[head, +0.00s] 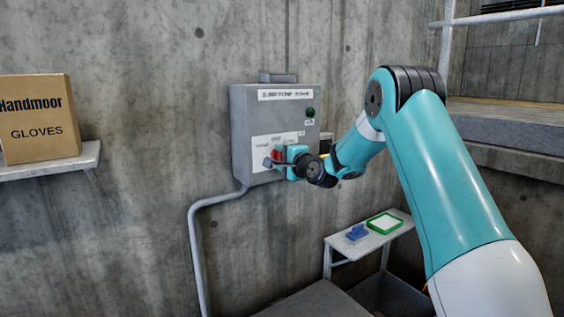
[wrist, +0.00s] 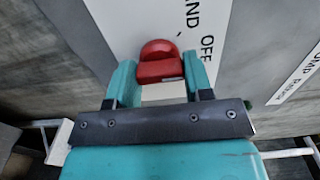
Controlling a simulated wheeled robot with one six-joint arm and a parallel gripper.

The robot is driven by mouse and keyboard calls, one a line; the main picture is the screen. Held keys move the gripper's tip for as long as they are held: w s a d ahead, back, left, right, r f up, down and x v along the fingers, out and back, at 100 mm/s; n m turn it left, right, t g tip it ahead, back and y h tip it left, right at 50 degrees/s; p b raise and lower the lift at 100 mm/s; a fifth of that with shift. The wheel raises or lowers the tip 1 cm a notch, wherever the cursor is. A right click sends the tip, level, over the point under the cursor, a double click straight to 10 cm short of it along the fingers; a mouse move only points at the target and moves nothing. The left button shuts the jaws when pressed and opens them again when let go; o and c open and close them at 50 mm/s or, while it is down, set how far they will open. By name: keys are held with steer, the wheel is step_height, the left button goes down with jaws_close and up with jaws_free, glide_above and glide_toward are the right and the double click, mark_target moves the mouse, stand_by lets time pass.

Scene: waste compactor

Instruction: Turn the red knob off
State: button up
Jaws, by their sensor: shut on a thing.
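The red knob (wrist: 160,62) sits on the front of a grey control box (head: 245,135) on the concrete wall. In the head view the knob (head: 277,153) is partly hidden by my gripper (head: 276,162). In the wrist view my gripper (wrist: 162,75) has its two teal fingers on either side of the knob, shut on it. A white label (wrist: 130,20) beside the knob shows part of a word ending in "ND" and the word "OFF". The knob's exact pointing direction is hard to tell.
A green lamp (head: 310,112) is on the box's upper right. A pipe (head: 197,240) runs down from the box. A glove carton (head: 40,118) stands on a left shelf (head: 50,166). A small shelf (head: 370,238) at lower right holds a blue item (head: 357,232) and a green-rimmed tray (head: 372,217).

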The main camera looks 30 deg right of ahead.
stand_by(0.3)
steer(key=o, duration=0.9)
steer(key=shift+s, duration=0.15)
steer(key=s+b, duration=0.2)
steer(key=s, duration=0.3)
steer(key=s+b, duration=0.2)
steer(key=s, duration=0.4)
steer(key=s+b, duration=0.2)
steer(key=s, duration=0.4)
steer(key=shift+s+d, duration=0.1)
steer(key=shift+d, duration=0.2)
